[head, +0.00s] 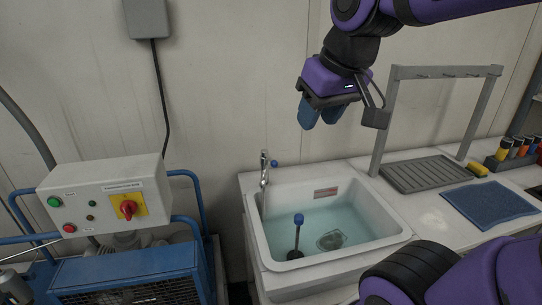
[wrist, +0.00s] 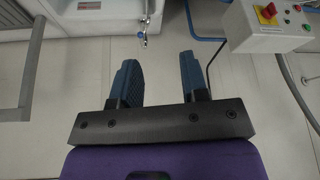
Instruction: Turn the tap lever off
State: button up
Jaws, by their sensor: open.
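The metal tap (head: 264,170) stands at the back left corner of the sink, with a small blue-ended lever (head: 274,163) on its right side. In the wrist view the tap (wrist: 147,22) is small, near the top centre, beyond the fingertips. My gripper (head: 320,117) has two blue fingers, spread apart and empty, hanging above and to the right of the tap, clear of it. The fingers also show in the wrist view (wrist: 157,65) with nothing between them. I cannot clearly tell whether water runs from the spout.
The white sink (head: 375,241) holds water and a blue-topped upright rod (head: 298,225). A grey rack frame (head: 383,125) stands on the counter at right. A control box (head: 90,207) sits on a blue-framed machine at left. Space around the gripper is open.

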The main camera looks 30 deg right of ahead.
jog(key=w+d+g, duration=0.1)
jog(key=w+d, duration=0.1)
jog(key=w, duration=0.9)
jog(key=m+g+y, duration=0.1)
jog(key=g+y, duration=0.1)
jog(key=g, duration=0.1)
send_over(271, 158)
jog(key=d, duration=0.2)
notch_tip(271, 158, down, 20)
jog(key=f, duration=0.3)
jog(key=a+f, duration=0.1)
jog(key=f, duration=0.6)
jog(key=shift+s+a, duration=0.1)
jog(key=shift+a, duration=0.25)
grip_shut()
